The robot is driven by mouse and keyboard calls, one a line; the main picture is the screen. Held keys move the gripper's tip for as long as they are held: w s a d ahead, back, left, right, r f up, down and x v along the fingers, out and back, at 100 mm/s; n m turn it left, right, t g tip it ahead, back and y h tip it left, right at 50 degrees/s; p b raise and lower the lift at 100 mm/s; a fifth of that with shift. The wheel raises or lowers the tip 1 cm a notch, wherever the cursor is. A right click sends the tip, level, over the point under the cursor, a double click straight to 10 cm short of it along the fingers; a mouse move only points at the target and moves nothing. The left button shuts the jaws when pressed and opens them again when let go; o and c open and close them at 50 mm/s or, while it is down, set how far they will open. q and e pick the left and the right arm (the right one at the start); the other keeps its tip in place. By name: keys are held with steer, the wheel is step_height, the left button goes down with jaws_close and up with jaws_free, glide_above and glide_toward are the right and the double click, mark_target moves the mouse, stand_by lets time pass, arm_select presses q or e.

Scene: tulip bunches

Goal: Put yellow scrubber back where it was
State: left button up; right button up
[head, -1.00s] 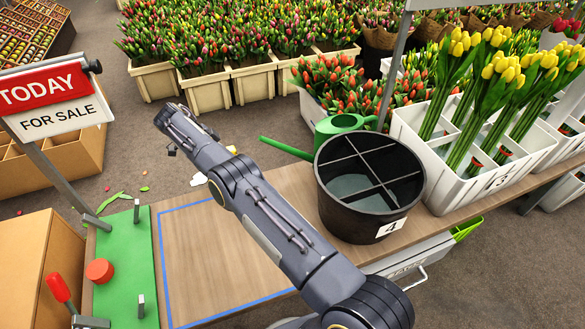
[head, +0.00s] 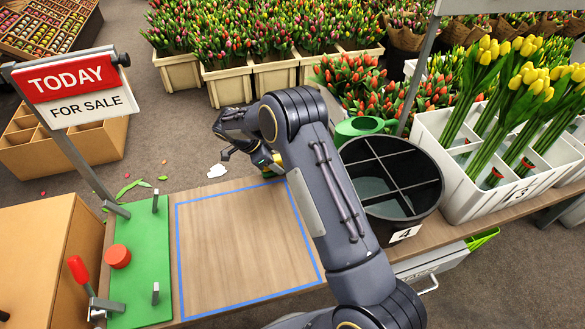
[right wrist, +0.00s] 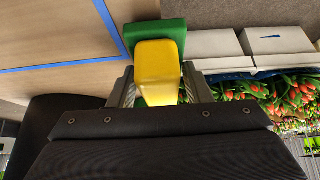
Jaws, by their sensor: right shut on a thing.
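The yellow scrubber (right wrist: 160,72) is a yellow block with a green part (right wrist: 152,34) at its far end. In the right wrist view it sits between the two fingers of my right gripper (right wrist: 161,88), which is shut on it. In the head view my right gripper (head: 265,158) is beyond the blue-taped square, left of the black bucket (head: 388,205). There my own arm hides most of the scrubber, and only a small yellow and green bit shows. My left gripper is not in view.
A blue-taped square (head: 235,240) on the wooden bench is empty. A green board (head: 140,255) with pegs and a red disc lies left of it. A green watering can (head: 358,127) stands behind the bucket. A white tulip crate (head: 450,175) stands at right.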

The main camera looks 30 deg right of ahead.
steer(key=shift+s+d, duration=0.45)
steer(key=shift+s, duration=0.35)
steer(key=s+d, duration=0.1)
steer(key=s, duration=0.1)
steer(key=s+d+p, duration=0.1)
steer(key=s, duration=0.1)
steer(key=shift+d+r+p, duration=0.1)
steer(key=shift+d+p, duration=0.1)
steer(key=shift+p, duration=0.1)
steer(key=shift+w+f, duration=0.1)
steer(key=shift+f, duration=0.5)
steer(key=o, duration=1)
steer(key=shift+r, duration=0.1)
